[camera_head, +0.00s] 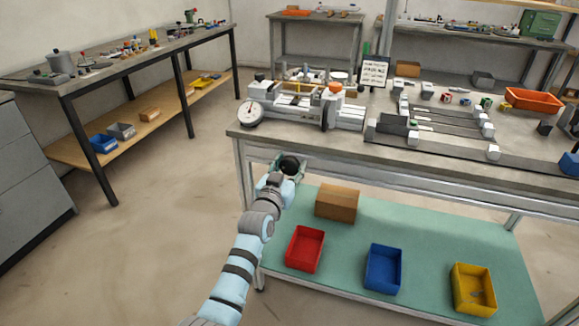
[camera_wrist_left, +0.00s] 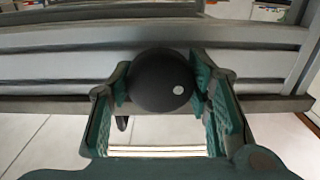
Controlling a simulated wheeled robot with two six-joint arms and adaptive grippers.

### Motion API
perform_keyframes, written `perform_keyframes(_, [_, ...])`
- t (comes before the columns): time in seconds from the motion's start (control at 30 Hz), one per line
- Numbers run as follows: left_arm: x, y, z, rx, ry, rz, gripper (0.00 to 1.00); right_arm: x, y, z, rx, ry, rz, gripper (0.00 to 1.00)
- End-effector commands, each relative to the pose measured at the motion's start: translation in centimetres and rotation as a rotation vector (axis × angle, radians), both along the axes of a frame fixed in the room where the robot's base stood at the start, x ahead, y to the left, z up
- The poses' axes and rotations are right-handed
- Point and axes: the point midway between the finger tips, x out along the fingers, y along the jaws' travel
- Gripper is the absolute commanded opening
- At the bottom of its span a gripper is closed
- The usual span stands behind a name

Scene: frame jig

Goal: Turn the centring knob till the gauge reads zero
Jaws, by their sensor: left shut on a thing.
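The centring knob (camera_wrist_left: 160,76) is a black round ball with a white dot right of its middle in the left wrist view. It also shows as a dark ball (camera_head: 289,163) below the bench's front edge in the head view. My left gripper (camera_head: 287,170), with green fingers, is shut on the knob, one finger on each side in the wrist view (camera_wrist_left: 162,92). The gauge (camera_head: 250,114) is a round white dial at the left end of the fixture on the bench; its needle is too small to read. My right gripper is out of view.
The frame jig (camera_head: 310,106) and several blocks and rails stand on the grey bench (camera_head: 350,145). A lower green shelf (camera_head: 350,235) carries a cardboard box (camera_head: 337,204) and red (camera_head: 305,247), blue (camera_head: 383,268) and yellow (camera_head: 473,288) bins. The floor at left is clear.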

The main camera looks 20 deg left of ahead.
Motion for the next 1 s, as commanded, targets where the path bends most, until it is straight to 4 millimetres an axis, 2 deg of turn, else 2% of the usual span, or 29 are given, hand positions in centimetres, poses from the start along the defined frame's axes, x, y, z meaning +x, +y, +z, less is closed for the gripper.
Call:
perform_keyframes(0.27, [0.0,0.0,-0.2,0.0,0.004,0.0,0.17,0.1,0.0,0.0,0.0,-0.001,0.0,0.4])
perform_keyframes(0.3, [0.0,0.0,-0.2,0.0,0.004,0.0,0.47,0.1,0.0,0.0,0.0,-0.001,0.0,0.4])
perform_keyframes(0.43, [0.0,0.0,-0.1,0.0,0.003,0.0,0.66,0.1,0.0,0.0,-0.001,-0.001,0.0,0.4])
perform_keyframes(0.77, [-0.2,0.0,-0.1,-0.001,0.0,0.0,0.66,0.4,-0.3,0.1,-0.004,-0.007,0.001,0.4])
perform_keyframes(0.87, [-1.4,0.1,-0.1,-0.002,0.001,0.0,0.66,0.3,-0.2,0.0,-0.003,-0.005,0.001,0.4])
perform_keyframes(1.0, [-4.5,0.3,-0.2,-0.002,0.002,0.0,0.66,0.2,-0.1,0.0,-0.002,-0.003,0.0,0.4])
